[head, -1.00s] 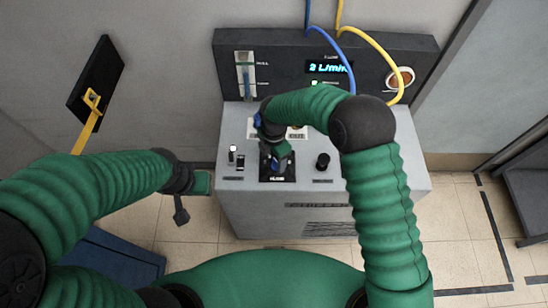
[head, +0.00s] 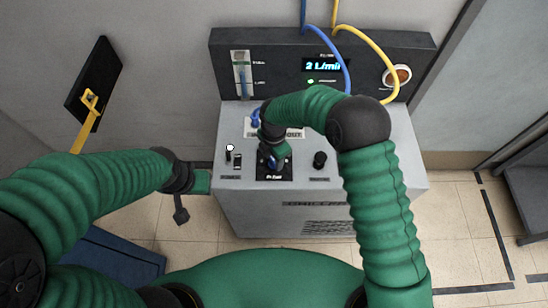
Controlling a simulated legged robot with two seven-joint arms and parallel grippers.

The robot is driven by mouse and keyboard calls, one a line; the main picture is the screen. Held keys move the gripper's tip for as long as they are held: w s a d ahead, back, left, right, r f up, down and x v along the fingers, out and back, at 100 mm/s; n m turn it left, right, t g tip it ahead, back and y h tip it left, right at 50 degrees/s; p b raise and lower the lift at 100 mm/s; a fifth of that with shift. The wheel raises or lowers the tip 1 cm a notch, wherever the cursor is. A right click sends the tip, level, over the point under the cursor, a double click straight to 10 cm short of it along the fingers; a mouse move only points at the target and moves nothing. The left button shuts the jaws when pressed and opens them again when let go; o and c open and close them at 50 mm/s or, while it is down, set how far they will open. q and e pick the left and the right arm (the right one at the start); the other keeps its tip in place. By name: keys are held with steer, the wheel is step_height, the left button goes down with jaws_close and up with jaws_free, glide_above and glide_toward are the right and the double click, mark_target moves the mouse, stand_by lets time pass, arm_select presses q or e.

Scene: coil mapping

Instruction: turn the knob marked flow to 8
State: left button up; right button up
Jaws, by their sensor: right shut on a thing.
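The grey machine (head: 382,200) stands in front of me with a dark back panel. Its display (head: 322,66) reads 2 L/min. My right gripper (head: 274,163) points down over a black dial plate (head: 275,178) in the middle of the machine's top and is shut on the knob there. The knob is mostly hidden by the gripper, and the label on the plate is too blurred to read. My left gripper (head: 181,214) hangs to the left of the machine, away from the knob; its jaw state is not clear.
A second black knob (head: 320,160) sits right of the plate. A white-tipped toggle (head: 229,152) and a switch (head: 238,162) sit left of it. Blue (head: 335,50) and yellow (head: 375,52) hoses run to the back panel. A gauge tube (head: 242,75) is at back left.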

steer(key=shift+a, duration=0.15)
steer(key=m, duration=0.5)
steer(key=shift+w+r+m, duration=0.1)
steer(key=shift+m, duration=0.2)
steer(key=m, duration=0.5)
steer(key=shift+w+a, duration=0.1)
steer(key=m, duration=0.5)
steer(key=shift+w+r+m+b, duration=0.1)
steer(key=shift+w+m+b, duration=0.05)
steer(key=shift+m+b, duration=0.2)
steer(key=m, duration=0.5)
steer(key=shift+w, duration=0.1)
steer(key=shift+m, duration=0.25)
steer(key=o, duration=1.1)
steer(key=shift+o, duration=1.4)
